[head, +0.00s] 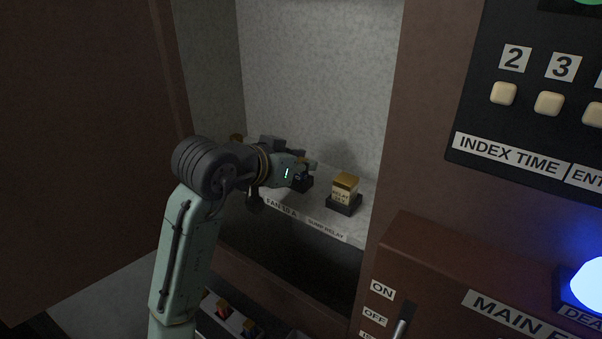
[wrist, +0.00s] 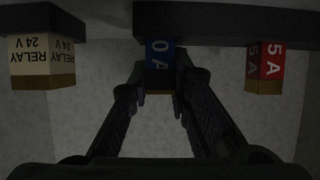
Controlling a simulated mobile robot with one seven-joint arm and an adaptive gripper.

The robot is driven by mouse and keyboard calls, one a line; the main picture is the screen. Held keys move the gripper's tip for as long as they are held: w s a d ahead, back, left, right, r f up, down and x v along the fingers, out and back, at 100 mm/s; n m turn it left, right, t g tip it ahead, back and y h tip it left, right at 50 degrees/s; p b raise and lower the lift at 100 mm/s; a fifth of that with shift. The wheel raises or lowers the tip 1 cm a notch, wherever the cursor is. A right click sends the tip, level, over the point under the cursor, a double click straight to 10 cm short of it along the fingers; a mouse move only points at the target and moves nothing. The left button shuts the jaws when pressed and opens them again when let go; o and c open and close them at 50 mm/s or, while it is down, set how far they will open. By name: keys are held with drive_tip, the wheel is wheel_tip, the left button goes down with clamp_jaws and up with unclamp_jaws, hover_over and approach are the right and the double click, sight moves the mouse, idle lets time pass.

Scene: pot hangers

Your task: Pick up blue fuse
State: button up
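The blue fuse (wrist: 160,55), with a gold cap and partly readable "0 A" lettering, sits at the dark holder (wrist: 230,27) in the wrist view. My gripper (wrist: 161,88) has one finger on each side of it near its cap. The fingers look very close to its sides, but I cannot tell whether they press on it. In the head view my gripper (head: 304,171) is over the shelf. The fuse there (head: 301,184) is mostly hidden by the gripper.
A cream relay (head: 344,188) with a gold top stands on a black base to the right; it also shows in the wrist view (wrist: 42,60). A red 5 A fuse (wrist: 266,64) is on the other side. The cabinet wall (head: 385,130) borders the shelf on the right.

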clamp_jaws()
drive_tip(key=shift+r, duration=0.1)
